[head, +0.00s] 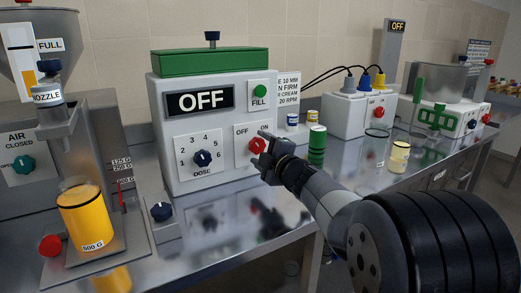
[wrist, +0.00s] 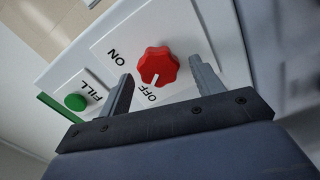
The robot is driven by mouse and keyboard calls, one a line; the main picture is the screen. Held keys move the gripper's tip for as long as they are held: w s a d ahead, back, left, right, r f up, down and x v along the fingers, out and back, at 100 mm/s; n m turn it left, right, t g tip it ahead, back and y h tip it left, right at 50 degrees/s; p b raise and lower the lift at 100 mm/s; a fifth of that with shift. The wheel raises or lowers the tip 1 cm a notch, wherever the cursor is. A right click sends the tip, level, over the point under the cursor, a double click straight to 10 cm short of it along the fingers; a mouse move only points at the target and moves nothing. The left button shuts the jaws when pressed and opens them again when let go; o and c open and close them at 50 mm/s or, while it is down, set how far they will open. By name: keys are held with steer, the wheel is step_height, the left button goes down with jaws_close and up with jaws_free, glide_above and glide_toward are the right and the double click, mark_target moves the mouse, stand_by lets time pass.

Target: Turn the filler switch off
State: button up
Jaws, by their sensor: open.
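The filler control box (head: 165,110) is pale grey with a green top, and its display (head: 200,100) reads OFF. Its red switch knob (head: 257,146) sits on a white plate marked OFF and ON. In the wrist view the knob (wrist: 157,65) has a white pointer mark on the side toward the word OFF. My gripper (head: 266,152) is open, right at the knob in the head view. In the wrist view one finger of my gripper (wrist: 161,75) shows on each side of the knob, with visible gaps. I cannot tell whether the fingertips reach past its face.
A green FILL button (head: 259,90) is above the knob, and a dark blue DOSE knob (head: 203,158) is to its left. A jar of yellow contents (head: 84,215) stands under the nozzle at left. A green jar (head: 317,144) stands right of the box.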

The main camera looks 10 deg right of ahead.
steer(key=p+v, duration=0.1)
steer(key=v, duration=0.9)
steer(key=b+x, duration=0.1)
steer(key=x, duration=0.9)
steer(key=shift+w+a, duration=0.1)
steer(key=shift+w, duration=0.2)
steer(key=shift+r, duration=0.1)
steer(key=shift+s, duration=0.1)
